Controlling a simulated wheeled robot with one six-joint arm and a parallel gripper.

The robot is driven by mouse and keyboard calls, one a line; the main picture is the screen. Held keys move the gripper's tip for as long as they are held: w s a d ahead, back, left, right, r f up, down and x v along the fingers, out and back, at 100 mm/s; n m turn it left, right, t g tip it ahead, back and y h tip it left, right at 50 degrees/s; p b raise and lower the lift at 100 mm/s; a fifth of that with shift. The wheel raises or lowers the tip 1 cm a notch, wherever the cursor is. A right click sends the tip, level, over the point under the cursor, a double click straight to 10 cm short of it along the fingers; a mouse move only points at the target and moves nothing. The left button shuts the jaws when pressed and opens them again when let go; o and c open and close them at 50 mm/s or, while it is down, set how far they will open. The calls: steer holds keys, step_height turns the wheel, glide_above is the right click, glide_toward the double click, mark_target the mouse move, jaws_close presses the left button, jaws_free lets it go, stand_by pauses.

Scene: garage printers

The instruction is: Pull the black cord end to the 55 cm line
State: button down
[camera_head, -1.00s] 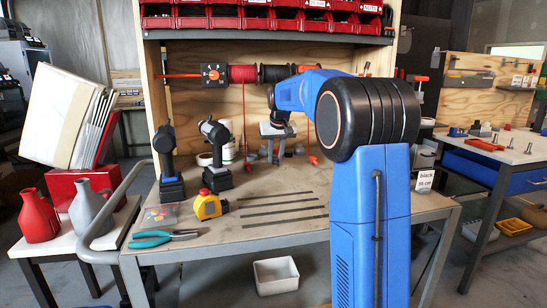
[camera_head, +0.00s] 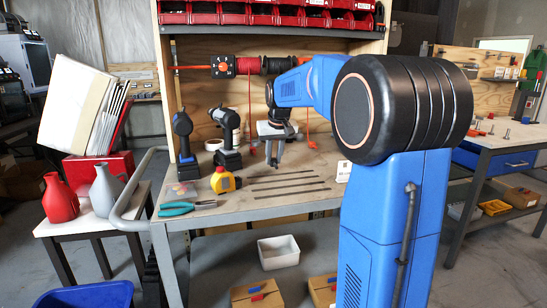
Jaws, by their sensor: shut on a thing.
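My gripper (camera_head: 274,160) is low over the back half of the workbench (camera_head: 225,207), behind the dark marking lines (camera_head: 290,184). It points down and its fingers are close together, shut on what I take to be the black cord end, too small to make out. The black cord spool (camera_head: 279,65) sits on the rod at the back panel, partly behind my arm. The cord's run from it is not clearly visible. A white label card (camera_head: 344,171), partly hidden by my arm, stands at the bench's right side.
A red spool (camera_head: 247,66) has its cord hanging down. Below are a white bin (camera_head: 278,252) and cardboard boxes (camera_head: 257,293). The bench's front middle is clear.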

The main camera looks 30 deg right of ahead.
mark_target(274, 160)
steer(key=shift+f, duration=0.2)
steer(key=shift+f, duration=0.95)
steer(key=shift+s+f, duration=0.3)
steer(key=shift+w, duration=0.3)
stand_by(0.8)
steer(key=shift+f, duration=0.35)
stand_by(0.7)
steer(key=c, duration=1.5)
jaws_free()
steer(key=shift+o, duration=0.2)
steer(key=shift+r, duration=0.1)
